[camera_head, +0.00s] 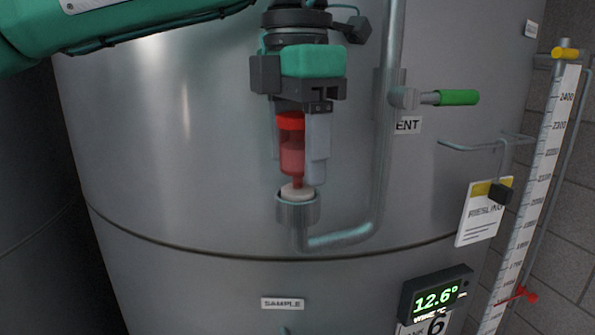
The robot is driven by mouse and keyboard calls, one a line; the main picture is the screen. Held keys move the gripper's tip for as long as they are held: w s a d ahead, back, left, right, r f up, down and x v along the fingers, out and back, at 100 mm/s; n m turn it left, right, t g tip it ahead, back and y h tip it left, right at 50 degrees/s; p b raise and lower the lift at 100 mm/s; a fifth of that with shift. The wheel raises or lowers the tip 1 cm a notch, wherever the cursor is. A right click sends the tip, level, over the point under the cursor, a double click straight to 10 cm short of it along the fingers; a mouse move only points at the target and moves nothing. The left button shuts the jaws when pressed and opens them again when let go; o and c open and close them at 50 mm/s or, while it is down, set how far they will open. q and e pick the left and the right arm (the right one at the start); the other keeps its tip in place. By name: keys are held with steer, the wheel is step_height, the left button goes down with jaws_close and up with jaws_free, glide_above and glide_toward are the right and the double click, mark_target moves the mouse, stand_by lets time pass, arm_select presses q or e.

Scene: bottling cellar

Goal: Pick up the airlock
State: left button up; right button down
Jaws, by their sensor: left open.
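The airlock (291,150) has a red cap and a clear body with red liquid in it. It stands upright in a pale bung (297,192) in the steel cup (297,213) at the end of a bent pipe, in front of the tank. My left gripper (296,162) comes down from above with its fingers open on either side of the airlock. The right finger hides part of its right side. Whether either finger touches it I cannot tell. My right gripper is not in view.
The vent pipe (385,150) rises close to the right of my left gripper, with a green-handled valve (457,97) on it. A digital display (436,296), a Riesling card (483,212) and a level scale (540,170) are further right. The tank front left of the airlock is clear.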

arm_select(q)
steer(key=c, duration=1.1)
